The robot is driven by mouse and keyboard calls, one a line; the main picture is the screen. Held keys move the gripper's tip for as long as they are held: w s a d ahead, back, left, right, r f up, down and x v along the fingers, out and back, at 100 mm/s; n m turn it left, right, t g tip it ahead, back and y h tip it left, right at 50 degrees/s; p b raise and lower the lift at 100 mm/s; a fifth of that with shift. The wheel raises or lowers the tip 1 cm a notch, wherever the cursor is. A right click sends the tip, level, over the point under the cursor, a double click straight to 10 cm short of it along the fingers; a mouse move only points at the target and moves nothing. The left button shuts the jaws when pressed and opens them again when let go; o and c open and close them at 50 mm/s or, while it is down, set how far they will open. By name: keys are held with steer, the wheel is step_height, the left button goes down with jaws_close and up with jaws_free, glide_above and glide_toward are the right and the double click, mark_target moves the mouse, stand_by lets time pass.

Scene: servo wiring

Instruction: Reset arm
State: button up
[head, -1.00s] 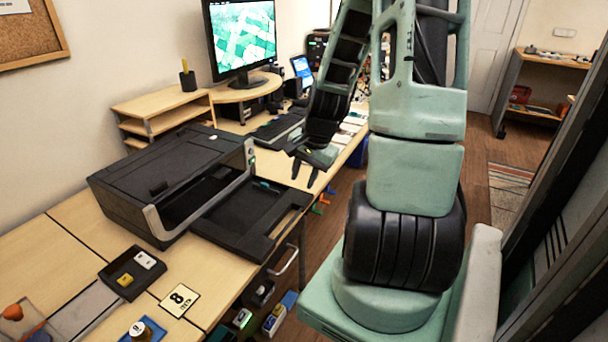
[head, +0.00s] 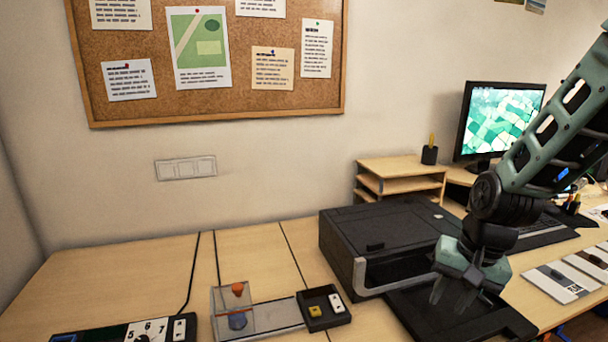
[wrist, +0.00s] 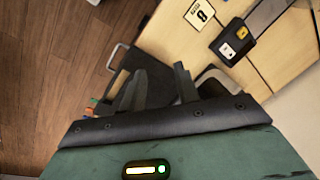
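My gripper (head: 450,297) hangs fingers-down at the right of the head view, in front of the black printer (head: 375,235) and over its pulled-out tray (head: 445,318). In the wrist view its two dark fingers (wrist: 158,88) stand apart with a clear gap and nothing between them. My green arm runs up and out of the head view at the right. No object is held.
A small black tray (head: 346,319) with a yellow and a white piece sits left of the printer. A clear stand with an orange knob (head: 238,290) is beside it. A monitor (head: 503,120) and wooden shelf (head: 400,168) stand behind. The left desk is mostly clear.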

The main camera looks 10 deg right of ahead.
steer(key=s+a+r+n, duration=0.2)
steer(key=s+a+n, duration=0.5)
steer(key=a, duration=0.3)
steer(key=s+a+r+n+g, duration=0.1)
steer(key=s+a+r+n, duration=0.2)
steer(key=s+a+n, duration=0.4)
steer(key=a, duration=0.4)
steer(key=shift+s+n+g+h, duration=0.3)
steer(key=shift+s+n+h, duration=0.05)
steer(key=shift+n+h, duration=0.05)
